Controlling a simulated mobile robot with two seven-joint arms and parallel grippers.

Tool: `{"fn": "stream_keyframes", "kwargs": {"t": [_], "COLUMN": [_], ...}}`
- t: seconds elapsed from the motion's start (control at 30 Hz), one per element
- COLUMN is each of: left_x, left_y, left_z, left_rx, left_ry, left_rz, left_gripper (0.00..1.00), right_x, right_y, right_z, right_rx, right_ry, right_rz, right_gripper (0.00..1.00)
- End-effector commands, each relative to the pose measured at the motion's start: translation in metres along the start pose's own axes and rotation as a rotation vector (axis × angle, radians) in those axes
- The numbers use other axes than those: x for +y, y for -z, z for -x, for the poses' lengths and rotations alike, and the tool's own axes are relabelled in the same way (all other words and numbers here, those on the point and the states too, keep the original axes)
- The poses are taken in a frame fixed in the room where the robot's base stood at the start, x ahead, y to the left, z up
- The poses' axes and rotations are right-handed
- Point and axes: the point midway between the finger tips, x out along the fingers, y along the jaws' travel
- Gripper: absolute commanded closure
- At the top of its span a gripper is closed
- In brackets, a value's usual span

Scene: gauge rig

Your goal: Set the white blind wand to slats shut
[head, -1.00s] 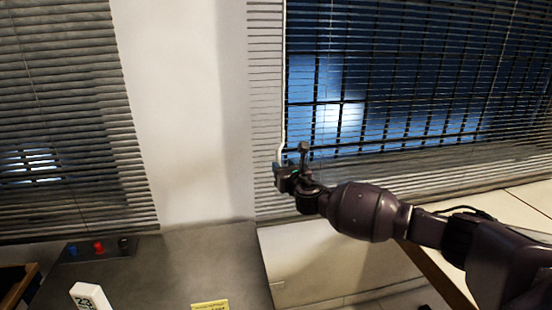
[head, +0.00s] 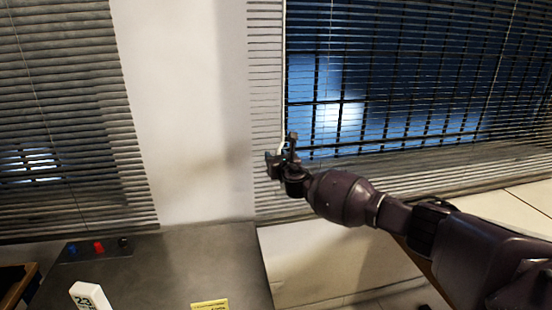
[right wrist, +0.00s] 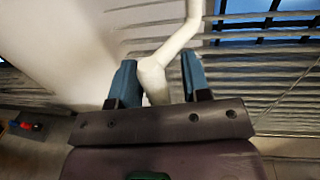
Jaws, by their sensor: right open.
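The white blind wand (head: 284,105) hangs thinly along the left edge of the right window blind (head: 400,90). That blind's slats show gaps, with blue window and dark bars visible through them. My right gripper (head: 280,148) is at the lower end of the wand and hides part of it. In the right wrist view, the wand (right wrist: 178,40) has a bend and a thick lower end between the two blue fingers of my right gripper (right wrist: 158,78). The fingers are open, one on each side of it; whether either touches it I cannot tell. My left gripper is not in view.
Another blind (head: 70,130) hangs at the left, beyond a pale wall (head: 185,110). Below are a grey counter (head: 200,260), a panel with blue, red and black knobs (head: 97,248), a white display reading 23 (head: 90,296) and a yellow note (head: 210,305).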

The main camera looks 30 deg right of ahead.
Motion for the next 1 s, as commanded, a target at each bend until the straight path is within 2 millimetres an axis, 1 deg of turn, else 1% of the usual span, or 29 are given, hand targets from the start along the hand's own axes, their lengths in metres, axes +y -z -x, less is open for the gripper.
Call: {"fn": "stream_keyframes", "kwargs": {"t": [0.03,0.3,0.5,0.67,0.87,1.0], "left_x": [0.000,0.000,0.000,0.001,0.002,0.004], "left_y": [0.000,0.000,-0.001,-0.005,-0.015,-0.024], "left_z": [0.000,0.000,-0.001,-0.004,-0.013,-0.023], "left_rx": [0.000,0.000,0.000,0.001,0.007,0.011], "left_ry": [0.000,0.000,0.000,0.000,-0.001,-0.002], "left_rz": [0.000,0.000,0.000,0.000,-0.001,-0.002], "left_gripper": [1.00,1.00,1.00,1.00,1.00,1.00], "right_x": [0.000,0.000,-0.001,-0.002,-0.006,-0.009], "right_y": [0.000,0.000,0.001,0.001,0.004,0.007], "right_z": [0.000,0.000,0.001,0.002,0.005,0.007], "right_rx": [0.000,0.000,0.000,0.000,0.000,0.002], "right_ry": [0.000,0.000,-0.005,-0.040,-0.135,-0.227], "right_rz": [0.000,0.000,0.000,0.001,0.002,0.001], "right_gripper": [0.58,1.00,1.00,1.00,1.00,1.00]}}
